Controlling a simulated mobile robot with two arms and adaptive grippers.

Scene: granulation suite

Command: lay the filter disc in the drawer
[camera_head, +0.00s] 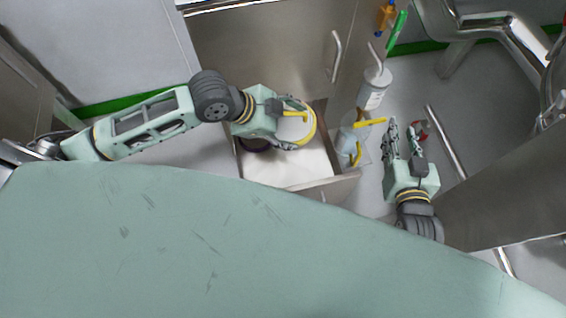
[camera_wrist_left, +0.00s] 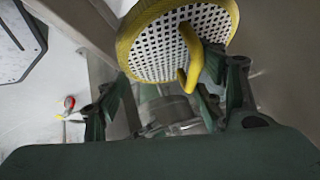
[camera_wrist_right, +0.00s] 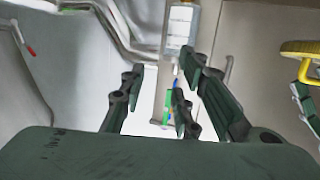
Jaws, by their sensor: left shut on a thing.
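The filter disc (camera_head: 309,128), a round pale perforated plate with a yellow rim and yellow handle, is held over the back right of the open drawer (camera_head: 318,189). My left gripper (camera_head: 287,124) is shut on it. In the left wrist view the disc (camera_wrist_left: 160,45) is tilted, with its hooked handle by the right finger; the exact contact is partly hidden. Its yellow edge also shows in the right wrist view (camera_wrist_right: 303,48). The drawer's pale floor is largely bare. My right gripper (camera_head: 402,128) is open and empty, right of the drawer.
A dark round object (camera_head: 254,144) shows at the drawer's left, partly under my left gripper. A bottle with yellow parts (camera_head: 346,141) stands right beside the drawer, and a white labelled bottle (camera_head: 374,88) is behind it. A steel cabinet (camera_head: 270,50) rises at the back.

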